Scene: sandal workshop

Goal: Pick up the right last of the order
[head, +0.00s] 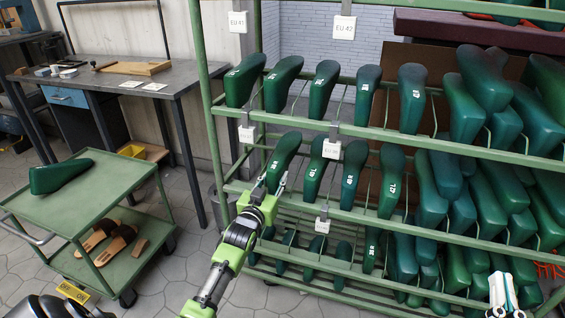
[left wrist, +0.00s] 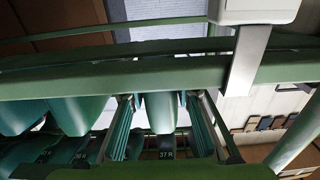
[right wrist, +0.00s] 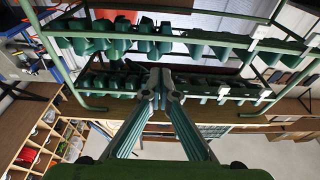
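A green last (head: 283,158) sits near the left end of the rack's middle row. My left gripper (head: 273,186) is at its near end. In the left wrist view, the left gripper's fingers (left wrist: 158,104) stand apart on either side of a green last (left wrist: 162,114), with small gaps visible. A label reading "37 R" shows just below it; I cannot tell whether it belongs to the same last. A single green last (head: 60,175) lies on the cart's top. My right gripper (head: 503,292) is at the lower right, its fingertips together in the right wrist view (right wrist: 160,88), holding nothing.
The green rack (head: 300,118) carries several rows of lasts, with close neighbours beside the left gripper and rails above and below. The green cart (head: 100,190) stands at left with free room on top and sandals (head: 105,240) on its lower shelf. A grey workbench (head: 110,75) stands behind.

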